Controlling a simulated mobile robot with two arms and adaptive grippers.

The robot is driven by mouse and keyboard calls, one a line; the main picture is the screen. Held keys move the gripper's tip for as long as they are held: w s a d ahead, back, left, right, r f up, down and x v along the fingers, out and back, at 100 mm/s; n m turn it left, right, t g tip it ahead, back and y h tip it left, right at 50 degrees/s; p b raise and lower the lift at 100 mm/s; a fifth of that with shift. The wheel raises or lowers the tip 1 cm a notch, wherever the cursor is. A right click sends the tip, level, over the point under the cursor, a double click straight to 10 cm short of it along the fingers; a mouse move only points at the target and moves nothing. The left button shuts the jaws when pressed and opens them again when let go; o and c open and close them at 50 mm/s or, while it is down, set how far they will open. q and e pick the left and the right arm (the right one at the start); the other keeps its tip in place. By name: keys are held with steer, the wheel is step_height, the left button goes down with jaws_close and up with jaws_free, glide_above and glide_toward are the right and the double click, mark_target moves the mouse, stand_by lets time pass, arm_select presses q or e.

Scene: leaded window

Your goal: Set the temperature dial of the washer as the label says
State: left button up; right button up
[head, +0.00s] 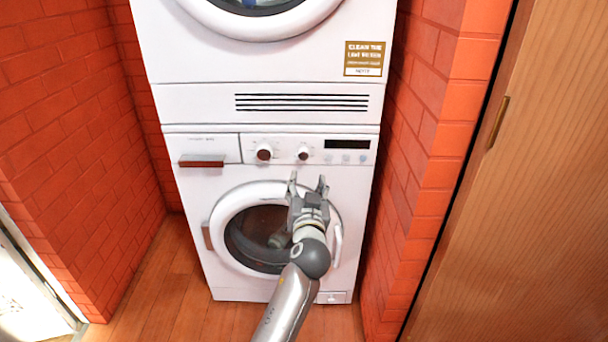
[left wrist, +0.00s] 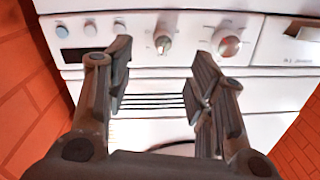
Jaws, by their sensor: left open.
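The white washer (head: 190,215) stands below a stacked machine. Its panel has a larger round knob (head: 263,153) and a smaller knob (head: 303,154); I cannot tell which sets temperature. In the left wrist view, turned upside down, the smaller knob (left wrist: 162,43) shows between and beyond my fingertips, and the larger knob (left wrist: 230,46) is right of them. My left gripper (head: 307,181) is open and empty, fingers up, just below the smaller knob in the head view; it also shows in the left wrist view (left wrist: 160,68). A brown label (head: 365,58) is on the upper machine; its small print is unreadable. My right gripper is out of view.
A dark display (head: 347,144) and several small buttons (head: 346,158) are right of the knobs. A drawer with a brown handle (head: 202,163) is left. The round door (head: 250,193) is below. Brick walls (head: 428,150) stand close on both sides.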

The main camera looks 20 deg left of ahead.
mark_target(304, 156)
arm_select(q)
steer(key=x, duration=0.3)
steer(key=r+b+x, duration=0.1)
steer(key=x, duration=0.7)
steer(key=shift+s+a+r, duration=0.1)
steer(key=shift+a+r, duration=0.05)
steer(key=shift+a, duration=0.05)
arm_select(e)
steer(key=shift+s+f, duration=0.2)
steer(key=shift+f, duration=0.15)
arm_select(q)
steer(key=c, duration=1)
steer(key=shift+c, duration=0.2)
